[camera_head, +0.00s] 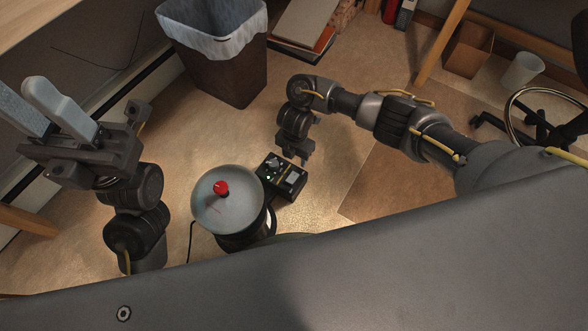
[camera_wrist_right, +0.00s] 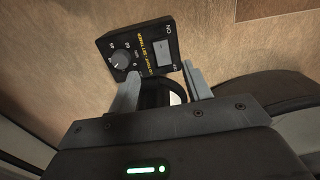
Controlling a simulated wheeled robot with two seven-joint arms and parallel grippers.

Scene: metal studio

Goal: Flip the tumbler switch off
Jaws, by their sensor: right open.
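A small black control box (camera_head: 284,190) stands on the floor right of a round glass-topped device. In the right wrist view the box (camera_wrist_right: 108,42) shows a dial, yellow lettering and an "ON" mark beside a grey plate. The tumbler switch seems to be on this plate (camera_wrist_right: 163,54); its lever position is not clear. My right gripper (camera_head: 294,154) is open and empty, just above the box in the head view. In the wrist view its fingertips (camera_wrist_right: 163,82) are apart, just below the plate. My left gripper (camera_head: 22,92) is raised at the left, open and empty.
A lined waste bin (camera_head: 210,70) stands behind. A cardboard box (camera_head: 468,50), white cup (camera_head: 522,69) and chair base are at right. Floor between is mostly clear.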

